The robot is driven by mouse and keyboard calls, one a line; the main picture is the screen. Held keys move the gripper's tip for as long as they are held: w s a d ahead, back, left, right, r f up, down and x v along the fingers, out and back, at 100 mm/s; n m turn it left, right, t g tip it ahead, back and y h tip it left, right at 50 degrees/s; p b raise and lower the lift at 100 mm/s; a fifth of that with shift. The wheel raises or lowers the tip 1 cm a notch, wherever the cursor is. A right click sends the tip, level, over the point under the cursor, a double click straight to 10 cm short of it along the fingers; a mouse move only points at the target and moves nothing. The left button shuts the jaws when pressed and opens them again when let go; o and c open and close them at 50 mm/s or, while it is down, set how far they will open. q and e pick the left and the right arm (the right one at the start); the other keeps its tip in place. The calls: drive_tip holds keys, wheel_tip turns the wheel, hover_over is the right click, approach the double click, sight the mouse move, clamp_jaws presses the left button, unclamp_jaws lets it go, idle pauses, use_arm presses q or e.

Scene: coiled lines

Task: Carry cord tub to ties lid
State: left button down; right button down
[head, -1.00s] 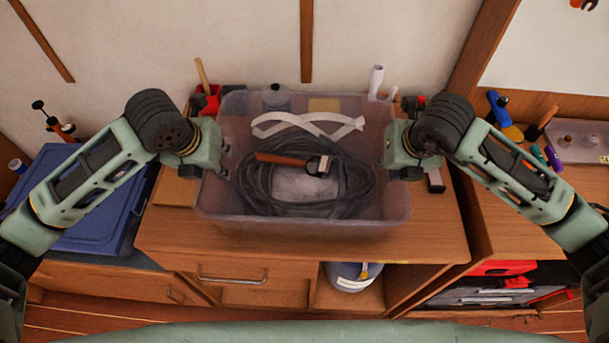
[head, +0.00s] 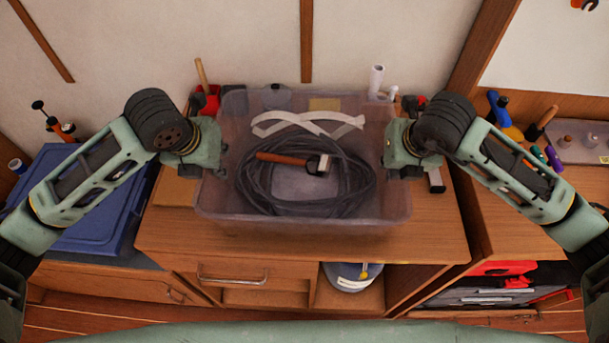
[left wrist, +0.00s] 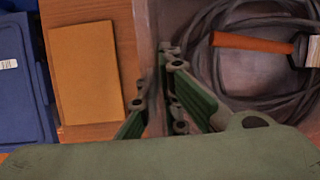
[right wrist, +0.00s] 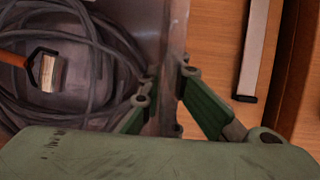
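The cord tub (head: 300,222) is a clear plastic tub on or just above the wooden cabinet top; I cannot tell if it touches. Inside are a coiled dark cord (head: 262,195), a wooden-handled tool (head: 285,158) and a white strap (head: 345,128). My left gripper (head: 222,160) has its fingers on either side of the tub's left wall, closed on it. My right gripper (head: 390,160) holds the right wall likewise. A blue lid (head: 70,215) tops a box at the left; its white label (left wrist: 8,64) is too small to read.
A flat tan piece (left wrist: 88,72) lies left of the tub on the cabinet top (head: 430,235). A metal bar (right wrist: 255,50) lies to its right. Red items and a white roll (head: 376,80) stand behind. Tools stand behind the blue lid.

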use_arm(q)
drive_tip(key=shift+r, duration=0.15)
use_arm(e)
drive_tip(key=shift+a+r, duration=0.1)
drive_tip(key=shift+r, duration=0.05)
